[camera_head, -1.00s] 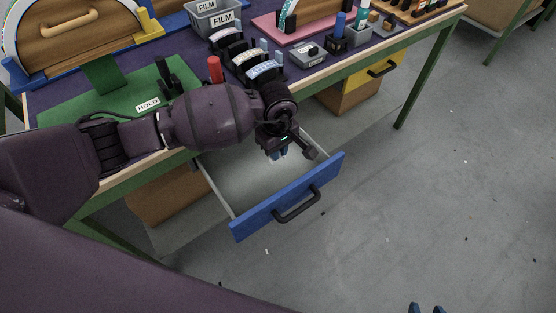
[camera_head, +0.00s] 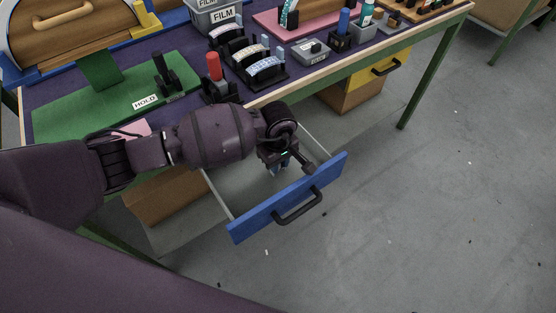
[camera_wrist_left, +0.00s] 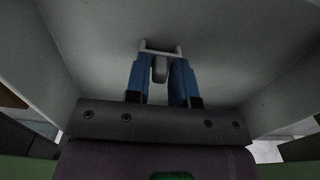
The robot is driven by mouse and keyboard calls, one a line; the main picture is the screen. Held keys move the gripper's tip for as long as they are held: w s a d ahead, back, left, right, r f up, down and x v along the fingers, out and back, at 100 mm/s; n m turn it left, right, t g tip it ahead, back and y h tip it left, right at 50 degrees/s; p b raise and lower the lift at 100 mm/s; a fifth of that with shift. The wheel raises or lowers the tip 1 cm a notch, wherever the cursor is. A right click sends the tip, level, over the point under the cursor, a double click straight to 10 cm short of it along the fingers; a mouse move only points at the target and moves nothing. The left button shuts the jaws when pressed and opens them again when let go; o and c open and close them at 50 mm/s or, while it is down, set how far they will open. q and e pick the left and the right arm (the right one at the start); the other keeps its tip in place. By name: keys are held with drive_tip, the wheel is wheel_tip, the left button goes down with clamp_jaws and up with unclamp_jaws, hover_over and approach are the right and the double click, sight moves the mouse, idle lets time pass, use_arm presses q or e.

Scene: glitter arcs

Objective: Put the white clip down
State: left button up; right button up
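My left gripper (camera_head: 280,169) is inside the open drawer, pointing down. In the left wrist view its two blue fingers close on the white clip (camera_wrist_left: 160,48), with the clip's small grey tab between them. The clip is a pale bracket shape at the fingertips, in front of the drawer's light grey floor; I cannot tell whether it touches the floor. In the head view the clip is hidden by the gripper. The drawer (camera_head: 290,199) has a blue front with a black handle and pale walls. My right gripper is not in view.
The drawer walls stand on both sides of my left gripper, and its interior looks otherwise empty. Above is the table with a green board (camera_head: 115,98) marked HOLD, a red-topped item (camera_head: 213,67), tape rolls (camera_head: 263,66) and a grey FILM bin (camera_head: 215,17).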

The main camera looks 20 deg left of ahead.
use_arm(q)
drive_tip(key=shift+o, duration=1.3)
drive_tip(key=shift+r, duration=0.15)
wheel_tip(320, 180, up, 12)
drive_tip(key=p, duration=0.2)
drive_tip(key=shift+p, duration=0.4)
